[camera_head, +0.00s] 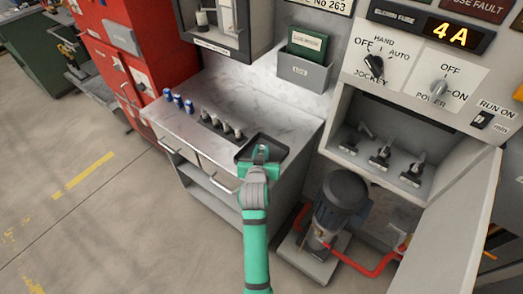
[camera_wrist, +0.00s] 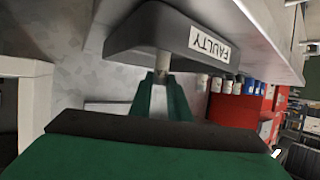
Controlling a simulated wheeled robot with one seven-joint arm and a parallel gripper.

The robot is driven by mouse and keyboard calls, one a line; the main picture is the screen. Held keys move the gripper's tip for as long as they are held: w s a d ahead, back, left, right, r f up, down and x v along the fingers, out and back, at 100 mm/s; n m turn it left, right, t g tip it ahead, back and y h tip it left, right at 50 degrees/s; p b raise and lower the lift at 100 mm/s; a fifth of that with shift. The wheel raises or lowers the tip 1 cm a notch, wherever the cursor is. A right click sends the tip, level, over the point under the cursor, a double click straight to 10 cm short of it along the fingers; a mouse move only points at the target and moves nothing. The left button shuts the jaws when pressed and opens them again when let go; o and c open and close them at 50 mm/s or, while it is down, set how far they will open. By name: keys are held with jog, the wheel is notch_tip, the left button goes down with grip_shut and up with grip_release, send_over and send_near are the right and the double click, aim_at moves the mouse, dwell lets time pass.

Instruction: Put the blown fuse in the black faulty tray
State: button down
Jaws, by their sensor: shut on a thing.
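The black tray (camera_head: 279,146) lies on the right end of the metal counter. In the wrist view the tray (camera_wrist: 150,28) shows a white FAULTY label. My gripper (camera_head: 261,152) is over the tray in the head view. In the wrist view my gripper (camera_wrist: 162,78) is shut on a small pale cylinder, the fuse (camera_wrist: 162,62), whose far end is against or in front of the tray. I cannot tell whether the fuse touches the tray. In the head view the fuse is too small or hidden to make out.
Several pale fuses stand in a dark rack (camera_head: 222,129) left of the tray, with blue fuses (camera_head: 178,101) farther left. An open cabinet (camera_head: 385,150) with several fuse holders is at the right, its door (camera_head: 450,230) swung out. A pump (camera_head: 340,205) stands below.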

jog(key=shift+f, duration=0.2)
jog(key=c, duration=1.7)
grip_release()
jog(key=shift+o, duration=0.2)
jog(key=shift+r, duration=0.15)
